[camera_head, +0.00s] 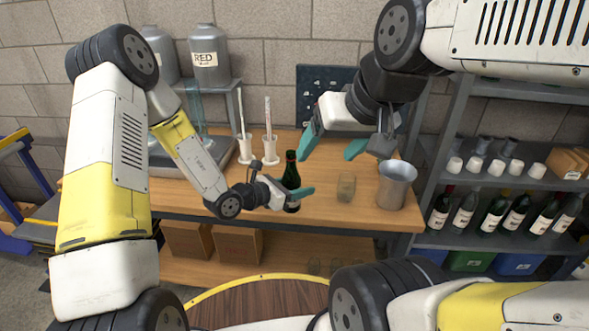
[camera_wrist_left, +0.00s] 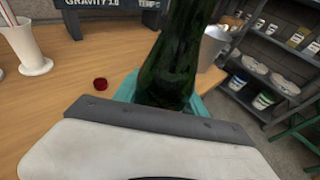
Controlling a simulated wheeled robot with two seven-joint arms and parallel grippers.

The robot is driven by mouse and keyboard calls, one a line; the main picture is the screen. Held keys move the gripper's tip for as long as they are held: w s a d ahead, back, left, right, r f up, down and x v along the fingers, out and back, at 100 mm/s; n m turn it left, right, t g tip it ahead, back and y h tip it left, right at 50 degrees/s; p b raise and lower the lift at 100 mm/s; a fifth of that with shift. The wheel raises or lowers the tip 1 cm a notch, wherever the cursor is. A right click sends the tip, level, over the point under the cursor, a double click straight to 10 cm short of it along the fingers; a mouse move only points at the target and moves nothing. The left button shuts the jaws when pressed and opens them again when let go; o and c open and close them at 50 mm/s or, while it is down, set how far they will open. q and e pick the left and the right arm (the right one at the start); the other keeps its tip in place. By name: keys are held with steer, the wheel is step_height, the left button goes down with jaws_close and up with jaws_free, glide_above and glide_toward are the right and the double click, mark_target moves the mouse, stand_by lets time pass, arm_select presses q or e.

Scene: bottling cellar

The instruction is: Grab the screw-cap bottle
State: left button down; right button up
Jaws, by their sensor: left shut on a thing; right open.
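My right gripper (camera_head: 332,146) is open and empty, above the bench to the right of the bottle.
On the bench (camera_head: 225,198) are a steel pitcher (camera_head: 396,186), a small cork-coloured block (camera_head: 346,187) and white cylinders holding tubes (camera_head: 270,150). A small red disc (camera_wrist_left: 100,84) lies near the bottle. Shelves with several bottles (camera_head: 492,214) stand right.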

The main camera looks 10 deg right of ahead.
arm_select(q)
steer(key=shift+s+a+r, duration=0.15)
steer(key=shift+s+a, duration=0.5)
steer(key=shift+s, duration=0.35)
steer(key=shift+s, duration=0.1)
stand_by(0.5)
